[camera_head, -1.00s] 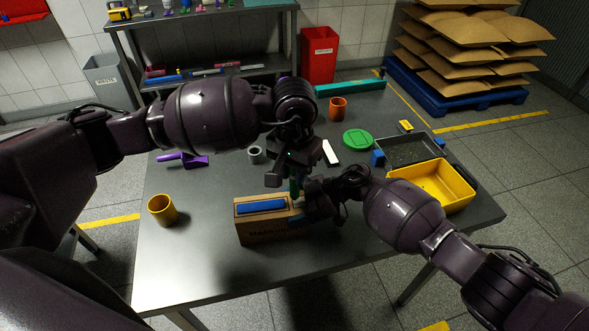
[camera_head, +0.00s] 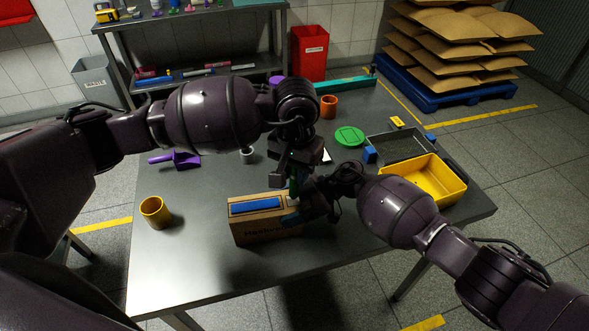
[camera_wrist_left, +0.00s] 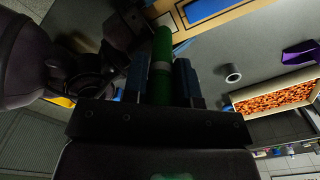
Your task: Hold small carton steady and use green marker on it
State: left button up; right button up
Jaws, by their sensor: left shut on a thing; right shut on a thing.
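The small carton (camera_head: 264,231) is a brown box with a blue panel on top and lettering on its front. It sits on the near middle of the metal table. My right gripper (camera_head: 297,211) is at the carton's right end, shut on it; the contact is partly hidden. My left gripper (camera_head: 292,176) is above the carton's right end, shut on the green marker (camera_head: 294,188). In the left wrist view the green marker (camera_wrist_left: 162,65) stands between the two fingers with its far end near the carton (camera_wrist_left: 240,18). I cannot tell whether its tip touches the carton.
A yellow cup (camera_head: 154,212) stands left of the carton. A purple scoop (camera_head: 186,160), green disc (camera_head: 349,137), orange cup (camera_head: 329,106), grey tray (camera_head: 375,146) and yellow bin (camera_head: 455,186) are farther back or right. The table's front left is clear.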

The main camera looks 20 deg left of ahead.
pick_arm(q)
jog(key=shift+d+r, duration=0.1)
jog(key=shift+d, duration=0.15)
jog(key=shift+r, duration=1.6)
grip_shut()
jog(key=shift+a+r, duration=0.2)
jog(key=shift+r, duration=1.65)
jog(key=shift+f, duration=0.15)
notch_tip(320, 180, down, 7)
jog(key=a, duration=0.2)
jog(key=shift+t, duration=0.3)
jog(key=shift+s, duration=0.1)
jog(key=shift+d, duration=0.15)
jog(key=shift+d, duration=0.95)
jog(key=shift+d, duration=0.1)
